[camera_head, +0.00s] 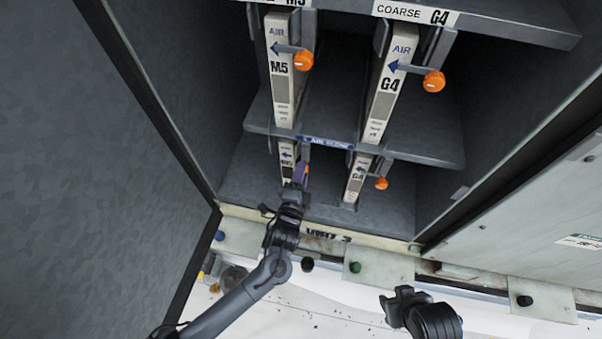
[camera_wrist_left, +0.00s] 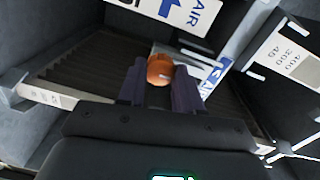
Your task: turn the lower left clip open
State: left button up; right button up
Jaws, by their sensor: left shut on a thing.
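The lower left clip has an orange knob, seen in the left wrist view (camera_wrist_left: 160,69) between the two dark purple fingers of my left gripper (camera_wrist_left: 159,88). In the head view, my left gripper (camera_head: 301,174) reaches up to the lower left filter (camera_head: 287,157), marked M5, and hides most of this clip. The gripper is shut on the knob.
The lower right clip (camera_head: 381,183) sits by the G4 filter (camera_head: 357,178). The upper left clip (camera_head: 303,60) and upper right clip (camera_head: 434,81) have orange knobs too. A shelf (camera_head: 425,143) divides the rows. A grey panel (camera_head: 90,150) stands on the left.

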dwell(0.4)
pick_arm(q)
jog(key=o, duration=1)
jog(key=shift+o, duration=0.2)
jog(key=b+v, duration=0.2)
jog(key=v, duration=0.8)
jog(key=shift+s, duration=0.4)
jog(key=shift+a, duration=0.15)
